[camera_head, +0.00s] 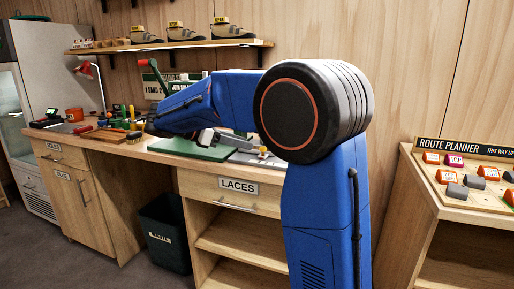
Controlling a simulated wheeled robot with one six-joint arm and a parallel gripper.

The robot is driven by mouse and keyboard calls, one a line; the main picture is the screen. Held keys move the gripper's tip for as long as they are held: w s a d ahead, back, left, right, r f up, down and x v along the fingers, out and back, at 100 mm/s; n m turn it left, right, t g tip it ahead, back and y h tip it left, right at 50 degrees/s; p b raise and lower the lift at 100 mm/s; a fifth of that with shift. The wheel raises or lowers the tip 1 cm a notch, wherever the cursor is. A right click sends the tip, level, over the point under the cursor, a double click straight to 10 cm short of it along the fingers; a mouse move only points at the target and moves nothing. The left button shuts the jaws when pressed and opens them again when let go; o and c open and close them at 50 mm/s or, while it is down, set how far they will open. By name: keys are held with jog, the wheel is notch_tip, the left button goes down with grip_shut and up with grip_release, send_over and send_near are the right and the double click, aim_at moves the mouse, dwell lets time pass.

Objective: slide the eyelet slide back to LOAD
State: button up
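My blue arm reaches over the workbench and covers much of the work area. My gripper (207,137) is a small grey shape low over the green mat (185,148); its fingers are too small and hidden to tell open from shut. To its right, partly behind my arm, a grey metal piece (240,157) lies on the bench with a small orange-yellow knob (263,150) near it. This may be the eyelet slide, but I cannot tell. No LOAD marking is readable.
A shelf (165,46) with shoes hangs above. A route planner board (465,170) is at right. A dark bin (165,235) stands below.

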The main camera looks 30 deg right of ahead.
aim_at(261, 148)
jog(key=x, duration=0.6)
jog(key=shift+d+f, duration=0.15)
jog(key=shift+d, duration=0.15)
jog(key=shift+s, duration=0.1)
grip_shut()
